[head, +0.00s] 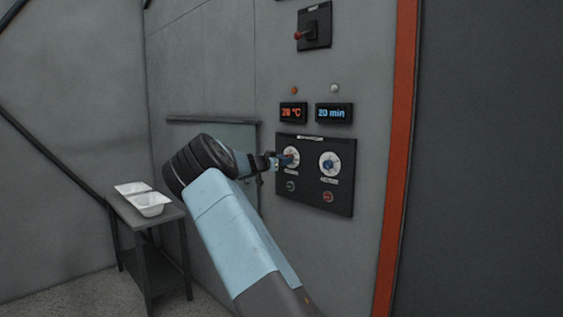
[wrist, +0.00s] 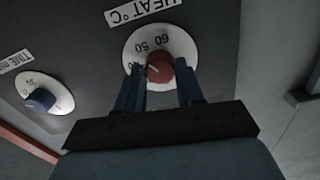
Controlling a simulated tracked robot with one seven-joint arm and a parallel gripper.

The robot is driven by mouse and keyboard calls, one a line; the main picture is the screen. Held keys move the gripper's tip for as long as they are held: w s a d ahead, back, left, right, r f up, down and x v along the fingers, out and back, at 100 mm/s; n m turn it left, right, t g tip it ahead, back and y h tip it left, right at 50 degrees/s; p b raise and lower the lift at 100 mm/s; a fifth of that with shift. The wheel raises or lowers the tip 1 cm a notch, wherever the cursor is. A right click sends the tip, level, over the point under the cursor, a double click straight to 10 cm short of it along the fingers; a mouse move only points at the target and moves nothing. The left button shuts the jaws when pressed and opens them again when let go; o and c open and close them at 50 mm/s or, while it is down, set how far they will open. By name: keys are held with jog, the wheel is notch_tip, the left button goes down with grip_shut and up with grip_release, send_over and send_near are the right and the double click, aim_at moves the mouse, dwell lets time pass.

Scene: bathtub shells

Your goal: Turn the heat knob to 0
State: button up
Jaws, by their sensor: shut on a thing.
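The heat knob (wrist: 160,68) is red and sits on a round white dial (wrist: 184,45) under a "HEAT °C" label, upside down in the wrist view. Numbers around 40, 50 and 60 show on the dial; the rest is hidden. My gripper (wrist: 162,78) has its two blue fingers on either side of the knob and is shut on it. In the head view my gripper (head: 279,160) reaches the left dial (head: 291,152) of the black panel. The orange display (head: 292,112) above it reads about 20 °C, though the digits are small.
A blue time knob (head: 328,164) is to the right on the same panel (head: 340,198), above a red button (head: 328,197). A green button (head: 291,186) is below the heat dial. The time display (head: 334,113) reads 20 min. A lever (head: 303,35) is higher up. White shells (head: 150,204) lie on a table (head: 178,214) at left.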

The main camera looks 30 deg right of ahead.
jog(key=shift+s+d+f+n, duration=0.1)
jog(key=shift+d+n, duration=0.05)
jog(key=shift+n, duration=4.7)
jog(key=shift+s+d+f+n, duration=0.1)
jog(key=shift+n, duration=4.8)
jog(key=shift+d+f+n, duration=0.1)
jog(key=shift+d+n, duration=0.05)
jog(key=shift+n, duration=4.7)
jog(key=o, duration=0.8)
jog(key=shift+w, duration=0.1)
jog(key=shift+o, duration=1.2)
jog(key=shift+a+r, duration=0.1)
jog(key=shift+r, duration=0.05)
